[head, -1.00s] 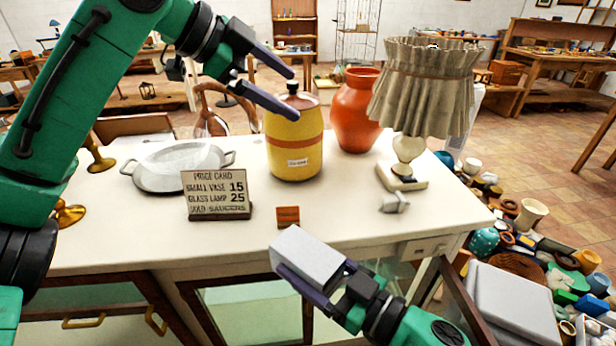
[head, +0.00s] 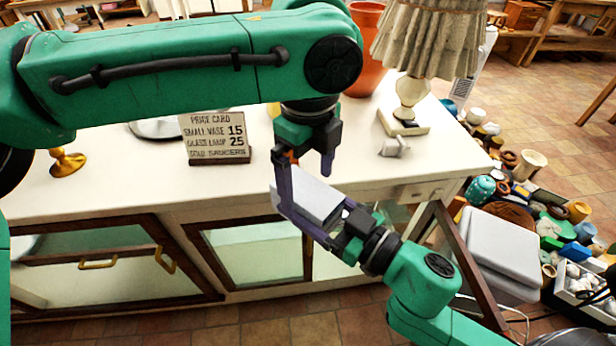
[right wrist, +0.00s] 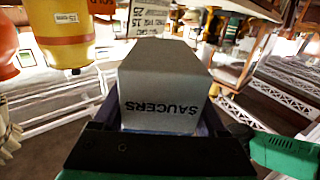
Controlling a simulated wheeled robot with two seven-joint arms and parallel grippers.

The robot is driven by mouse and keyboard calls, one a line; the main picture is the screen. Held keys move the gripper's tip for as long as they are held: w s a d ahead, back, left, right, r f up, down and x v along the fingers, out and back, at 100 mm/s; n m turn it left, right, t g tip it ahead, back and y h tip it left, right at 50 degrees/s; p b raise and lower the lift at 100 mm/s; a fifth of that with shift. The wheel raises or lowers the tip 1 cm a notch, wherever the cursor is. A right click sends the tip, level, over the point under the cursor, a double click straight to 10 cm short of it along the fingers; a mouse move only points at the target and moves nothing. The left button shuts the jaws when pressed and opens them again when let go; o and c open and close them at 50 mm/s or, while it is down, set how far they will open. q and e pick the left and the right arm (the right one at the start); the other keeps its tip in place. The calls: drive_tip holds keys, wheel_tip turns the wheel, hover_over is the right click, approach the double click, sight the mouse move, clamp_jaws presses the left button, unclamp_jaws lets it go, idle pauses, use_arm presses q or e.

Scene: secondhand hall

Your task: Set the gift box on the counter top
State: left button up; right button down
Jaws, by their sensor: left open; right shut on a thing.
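The gift box (head: 318,203) is a pale grey block, and the right wrist view (right wrist: 160,85) shows the word SAUCERS on it. My right gripper (head: 305,217) is shut on it and holds it, tilted, at the front edge of the white counter top (head: 110,208). My left gripper (head: 306,170) is open and points down at the far end of the box. The picture does not tell whether its fingers touch the box.
A price card (head: 217,138) stands on the counter, with a brass piece (head: 67,163) to its left. An orange vase (head: 366,75) and a lamp (head: 412,100) stand to the right. My left arm hides much of the counter's back. Crockery clutters the floor at right.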

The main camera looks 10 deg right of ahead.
use_arm(q)
drive_tip(key=shift+f, duration=0.4)
drive_tip(key=shift+c, duration=0.3)
drive_tip(key=c, duration=1.5)
clamp_jaws()
use_arm(e)
unclamp_jaws()
